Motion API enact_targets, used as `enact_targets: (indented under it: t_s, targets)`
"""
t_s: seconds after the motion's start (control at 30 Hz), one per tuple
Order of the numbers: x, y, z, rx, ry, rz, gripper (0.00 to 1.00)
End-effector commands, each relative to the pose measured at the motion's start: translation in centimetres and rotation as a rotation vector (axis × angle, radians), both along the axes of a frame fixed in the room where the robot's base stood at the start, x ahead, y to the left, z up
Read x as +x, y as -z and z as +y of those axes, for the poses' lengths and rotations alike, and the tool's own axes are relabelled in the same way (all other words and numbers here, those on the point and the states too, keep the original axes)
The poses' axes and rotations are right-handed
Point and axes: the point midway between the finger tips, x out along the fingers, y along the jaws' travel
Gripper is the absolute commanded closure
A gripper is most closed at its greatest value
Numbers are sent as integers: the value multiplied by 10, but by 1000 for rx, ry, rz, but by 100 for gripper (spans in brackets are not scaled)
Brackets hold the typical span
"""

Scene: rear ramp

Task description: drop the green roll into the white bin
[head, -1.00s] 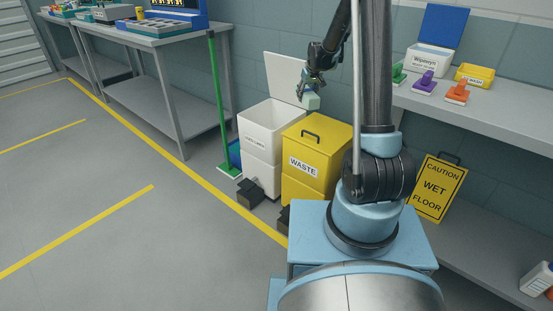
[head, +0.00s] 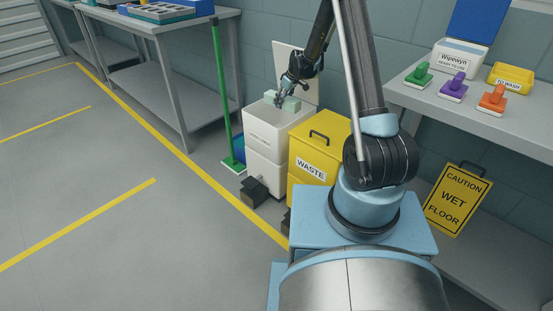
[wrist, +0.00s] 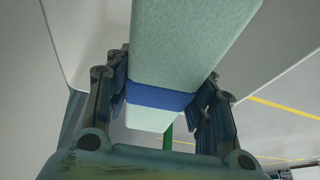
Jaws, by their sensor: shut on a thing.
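The green roll (head: 292,103) is pale green with a blue band round its middle. My gripper (head: 281,98) is shut on it; in the wrist view the fingers (wrist: 165,100) press the roll (wrist: 190,45) from both sides at the blue band. The white bin (head: 267,133) stands by the wall with its lid (head: 308,62) raised. In the head view the roll is at the bin's open top, overlapping the far part of the opening. Whether it is above the rim or slightly inside I cannot tell. The bin's inside is mostly hidden.
A yellow waste bin (head: 315,152), lid shut, stands right beside the white bin. A green-handled mop (head: 221,95) stands to the left. A grey bench (head: 160,80) is further left; a shelf (head: 520,125) with brushes is at right. The floor (head: 90,165) at left is clear.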

Motion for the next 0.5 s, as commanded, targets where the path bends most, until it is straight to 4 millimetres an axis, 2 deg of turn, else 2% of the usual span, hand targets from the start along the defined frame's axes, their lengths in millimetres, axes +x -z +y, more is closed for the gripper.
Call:
enact_targets:
  t_s: [0.2, 0.5]
  targets:
    - [2, 20, -4, 0, 5, 0, 82]
    - [2, 28, -6, 0, 8, 0, 82]
